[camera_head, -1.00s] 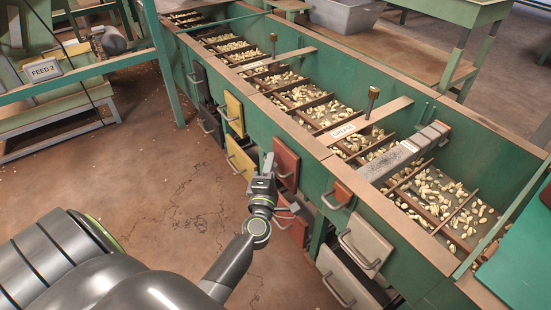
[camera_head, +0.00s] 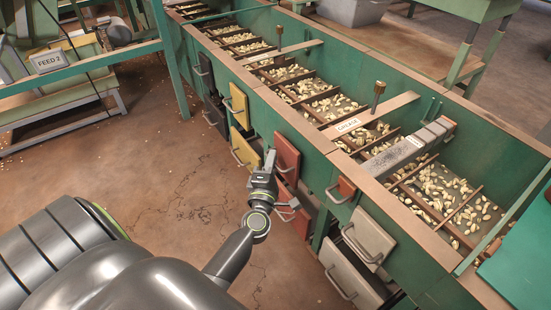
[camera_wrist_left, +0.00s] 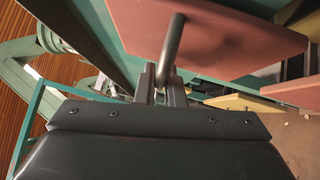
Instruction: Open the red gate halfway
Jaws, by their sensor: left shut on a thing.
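The red gate (camera_head: 289,153) is a flat red panel with a grey handle on the green side wall of the hopper row. My left gripper (camera_head: 270,158) is at this gate, shut on its handle. In the left wrist view, the handle bar (camera_wrist_left: 172,45) runs down between the two fingers (camera_wrist_left: 161,84), and the red panel (camera_wrist_left: 225,30) lies close behind it. The fingers partly hide the handle's lower end. How far the gate stands open is hard to tell. My right gripper is in neither view.
A second red panel (camera_head: 299,217) sits lower, partly behind my arm. Yellow gates (camera_head: 238,106) lie to the left; a small red gate (camera_head: 346,188) and pale grey gates (camera_head: 368,236) lie to the right. Nuts fill the divided troughs above. The brown floor (camera_head: 150,180) at left is clear.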

